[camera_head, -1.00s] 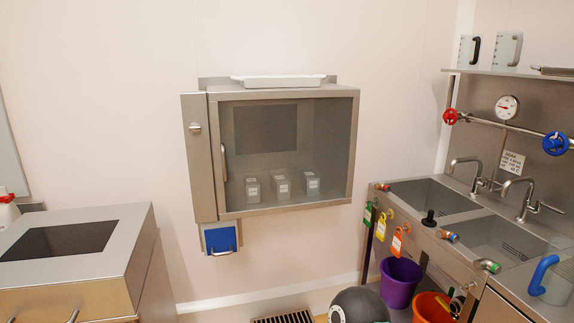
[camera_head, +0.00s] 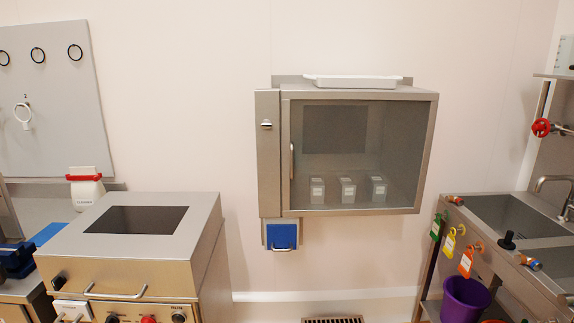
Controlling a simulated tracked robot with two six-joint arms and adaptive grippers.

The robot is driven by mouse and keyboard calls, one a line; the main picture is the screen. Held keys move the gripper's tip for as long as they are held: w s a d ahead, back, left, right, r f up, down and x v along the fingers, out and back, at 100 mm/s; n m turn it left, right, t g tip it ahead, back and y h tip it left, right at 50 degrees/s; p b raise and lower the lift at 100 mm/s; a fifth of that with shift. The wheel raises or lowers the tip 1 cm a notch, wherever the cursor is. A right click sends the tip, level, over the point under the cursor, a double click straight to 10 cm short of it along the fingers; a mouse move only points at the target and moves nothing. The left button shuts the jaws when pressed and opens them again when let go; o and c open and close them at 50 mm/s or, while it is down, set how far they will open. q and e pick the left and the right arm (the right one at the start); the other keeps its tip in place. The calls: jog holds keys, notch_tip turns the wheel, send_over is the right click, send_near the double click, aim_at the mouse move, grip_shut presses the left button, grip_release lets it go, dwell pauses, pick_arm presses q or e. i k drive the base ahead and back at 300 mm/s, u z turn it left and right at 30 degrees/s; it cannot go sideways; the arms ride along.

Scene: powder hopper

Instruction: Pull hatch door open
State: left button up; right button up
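The hatch is a steel wall cabinet (camera_head: 428,150) in the middle of the head view. Its glazed hatch door (camera_head: 400,125) appears closed. A vertical bar handle (camera_head: 291,161) stands on the door's left side. A steel side panel with a small latch or knob (camera_head: 266,125) runs left of the door. Several small grey containers (camera_head: 348,189) stand behind the glass. Neither of my grippers shows in this view.
A steel machine with a dark top window (camera_head: 136,219) and a front handle stands at lower left. A sink unit (camera_head: 490,215) with coloured tags and a purple bucket (camera_head: 465,300) stands at right. A white tray (camera_head: 350,82) lies on the cabinet. Bare wall lies between machine and cabinet.

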aim_at(288, 163)
jog(key=z, duration=0.1)
jog(key=i, duration=1)
jog(key=u, duration=0.1)
